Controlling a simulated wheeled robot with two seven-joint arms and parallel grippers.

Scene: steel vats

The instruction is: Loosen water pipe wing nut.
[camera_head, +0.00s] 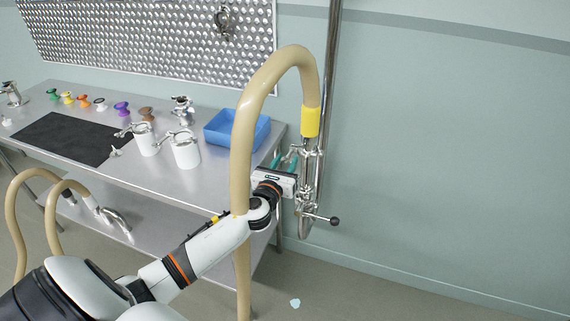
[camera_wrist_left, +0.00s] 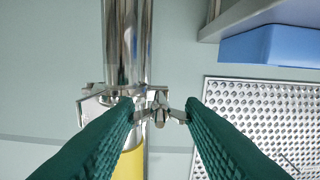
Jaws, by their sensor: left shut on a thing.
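The steel water pipe (camera_head: 308,180) runs upright by the wall, with a yellow sleeve (camera_head: 311,122) above its clamp. The beige hose (camera_head: 243,145) arches up and over into that sleeve. In the left wrist view, where the scene appears upside down, the wing nut (camera_wrist_left: 160,117) on the clamp shows in front of the pipe (camera_wrist_left: 126,45). My left gripper (camera_head: 284,160) is at the pipe, just below the sleeve. Its teal fingertips in the wrist view (camera_wrist_left: 160,108) are shut on the nut's wings, one on each side. My right gripper is out of view.
A steel table (camera_head: 205,184) on the left holds a blue bin (camera_head: 262,134), white canisters (camera_head: 186,153), a black mat (camera_head: 65,138) and several coloured fittings. A black-knobbed valve handle (camera_head: 334,221) juts from the pipe lower down. The floor and wall at right are clear.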

